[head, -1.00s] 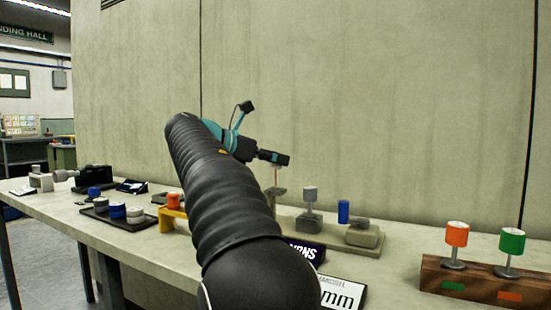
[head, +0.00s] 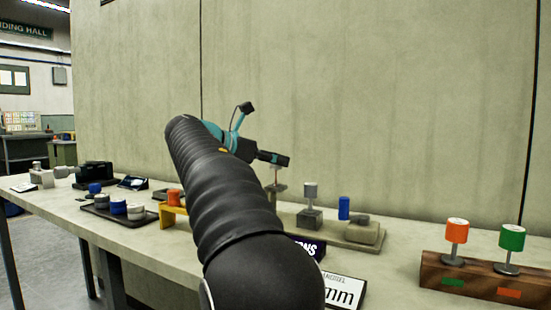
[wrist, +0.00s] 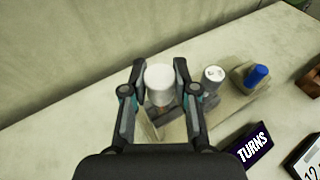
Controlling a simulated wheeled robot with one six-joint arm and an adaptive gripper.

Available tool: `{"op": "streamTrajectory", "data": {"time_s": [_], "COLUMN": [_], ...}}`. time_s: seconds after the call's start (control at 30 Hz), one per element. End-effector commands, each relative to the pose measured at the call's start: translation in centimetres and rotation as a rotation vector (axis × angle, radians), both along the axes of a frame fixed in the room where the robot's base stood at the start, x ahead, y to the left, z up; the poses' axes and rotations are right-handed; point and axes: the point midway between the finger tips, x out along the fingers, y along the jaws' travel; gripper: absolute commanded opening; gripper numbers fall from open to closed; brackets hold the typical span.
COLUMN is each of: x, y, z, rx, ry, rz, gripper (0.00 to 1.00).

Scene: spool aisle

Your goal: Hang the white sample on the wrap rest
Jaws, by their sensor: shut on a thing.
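The white sample (wrist: 159,84) is a pale cylinder between the two fingers of my gripper (wrist: 158,92) in the wrist view. The fingers are shut on it. In the head view my gripper (head: 276,159) is above the left end of a pale stone-like base (head: 365,241). A short post (head: 276,187) stands beneath it on that base. I cannot tell whether the sample touches the post. Also on the base are a grey cylinder (head: 310,190) on a block and a blue cylinder (head: 344,208) beside a rounded block (head: 362,230). Which part is the wrap rest is unclear.
A TURNS sign (wrist: 254,145) stands in front of the base. A wooden rack (head: 433,281) with orange (head: 457,231) and green (head: 511,238) spools is at right. A dark tray (head: 101,213) and yellow stand (head: 173,212) are at left. The wall (head: 390,100) is close behind.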

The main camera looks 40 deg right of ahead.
Motion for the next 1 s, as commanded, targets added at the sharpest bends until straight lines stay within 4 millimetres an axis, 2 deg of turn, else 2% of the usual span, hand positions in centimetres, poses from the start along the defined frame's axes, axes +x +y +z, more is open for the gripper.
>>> {"op": "streamTrajectory", "data": {"time_s": [1.0], "x": [0.0], "y": [0.0], "z": [-3.6], "rx": [0.0], "ry": [0.001], "rz": [0.0], "gripper": [0.0]}}
